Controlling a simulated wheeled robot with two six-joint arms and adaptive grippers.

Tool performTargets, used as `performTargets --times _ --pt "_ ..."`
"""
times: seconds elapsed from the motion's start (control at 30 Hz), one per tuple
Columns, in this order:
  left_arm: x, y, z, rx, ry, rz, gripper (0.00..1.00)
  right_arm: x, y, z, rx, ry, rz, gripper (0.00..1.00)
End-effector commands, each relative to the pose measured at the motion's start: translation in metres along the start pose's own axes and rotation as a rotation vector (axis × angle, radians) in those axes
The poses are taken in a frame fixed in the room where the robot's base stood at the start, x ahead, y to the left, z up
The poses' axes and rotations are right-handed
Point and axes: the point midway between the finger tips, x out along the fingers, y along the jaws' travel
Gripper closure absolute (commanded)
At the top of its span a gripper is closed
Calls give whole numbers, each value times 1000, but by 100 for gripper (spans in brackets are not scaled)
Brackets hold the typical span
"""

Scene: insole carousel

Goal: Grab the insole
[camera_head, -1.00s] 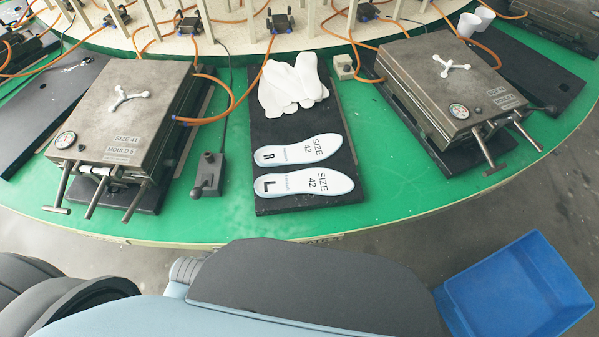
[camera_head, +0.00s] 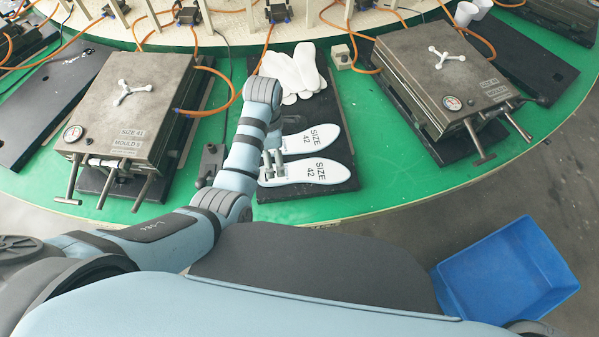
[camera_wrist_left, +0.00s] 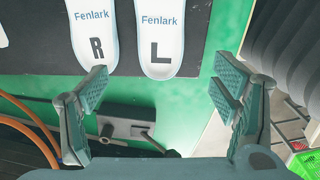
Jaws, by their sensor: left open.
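Two white insoles marked size 42 lie side by side on a black board (camera_head: 335,105). The R insole (camera_head: 315,139) is farther back and the L insole (camera_head: 315,171) is nearer me. In the left wrist view the R insole (camera_wrist_left: 97,35) and the L insole (camera_wrist_left: 160,35) show their heel ends, with a gap between them. My left gripper (camera_head: 272,160) is over the heel ends, hiding part of them in the head view. In the wrist view its fingers (camera_wrist_left: 160,97) are wide apart with nothing between them. My right gripper is not seen.
White gloves (camera_head: 300,75) lie behind the insoles. Mould boxes stand left (camera_head: 130,105) and right (camera_head: 445,80). A small lever device (camera_head: 211,162) sits left of the board. A blue bin (camera_head: 508,280) is at lower right, off the green table (camera_head: 385,190).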

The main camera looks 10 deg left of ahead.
Motion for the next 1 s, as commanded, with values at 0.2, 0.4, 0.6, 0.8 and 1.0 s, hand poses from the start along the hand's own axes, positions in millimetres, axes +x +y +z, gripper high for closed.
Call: performTargets --times 0.2,0.4,0.6,0.8,1.0 --pt "41 0 0 1 1 1 19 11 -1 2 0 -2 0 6" --pt "79 -2 -3 2 0 0 19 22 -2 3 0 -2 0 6" --pt "91 -2 -3 2 -2 3 19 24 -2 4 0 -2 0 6" --pt "90 -2 -3 2 -1 3 35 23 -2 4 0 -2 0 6" --pt "89 -2 -3 2 -1 3 67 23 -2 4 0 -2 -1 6"
